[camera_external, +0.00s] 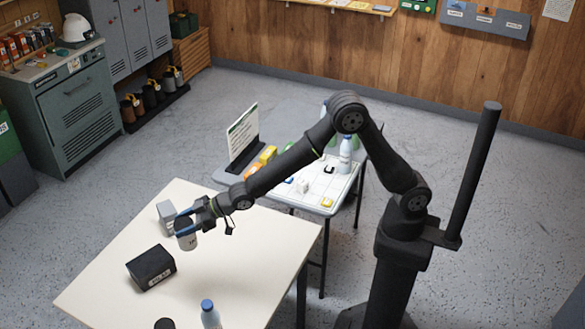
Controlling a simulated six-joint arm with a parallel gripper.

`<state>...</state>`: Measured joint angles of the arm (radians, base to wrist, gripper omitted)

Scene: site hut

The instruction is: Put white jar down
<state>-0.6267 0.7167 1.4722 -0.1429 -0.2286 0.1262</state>
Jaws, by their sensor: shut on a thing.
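My gripper (184,222) is over the left part of the cream table (230,262) and is shut on the white jar (188,241). The jar looks pale grey-white with a dark top and hangs roughly upright below the fingers. The fingers hide part of its upper side. I cannot tell whether its bottom touches the table or is a little above it.
A grey box (166,213) stands just behind the jar. A black box (151,268) lies in front of it. A blue-capped bottle (210,315) and a dark round lid (165,324) are at the front edge. The table's right part is clear.

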